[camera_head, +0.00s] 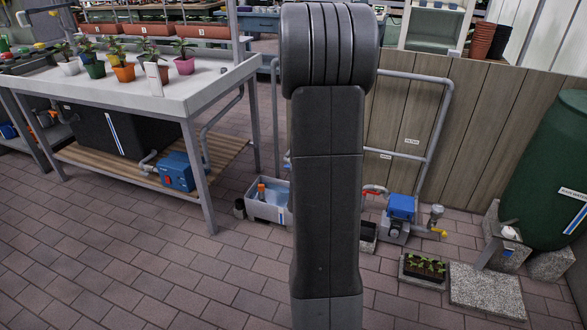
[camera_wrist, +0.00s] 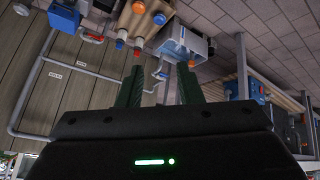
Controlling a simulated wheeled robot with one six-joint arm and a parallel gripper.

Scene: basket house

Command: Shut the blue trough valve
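A small blue part, seemingly the blue trough valve (camera_wrist: 161,75), shows on a grey pipe between my fingers in the wrist view. Its handle angle is too small to tell. In the head view only a bit of blue (camera_head: 287,156) shows at the edge of my arm, which hides the rest. The pale trough (camera_head: 268,212) stands on the floor below, with an orange-topped item in it; it also shows in the wrist view (camera_wrist: 197,44). My gripper (camera_wrist: 159,85) is open, its two dark fingers apart with nothing visibly held. The gap to the valve is unclear.
A potting bench (camera_head: 215,88) stands left, with a blue pump (camera_head: 177,171) on its lower shelf. Right of my arm are a red-handled valve (camera_head: 374,190), a blue-topped pump (camera_head: 401,207) and a seedling tray (camera_head: 424,267). A green rainwater tank (camera_head: 548,165) stands far right. Brick floor in front is clear.

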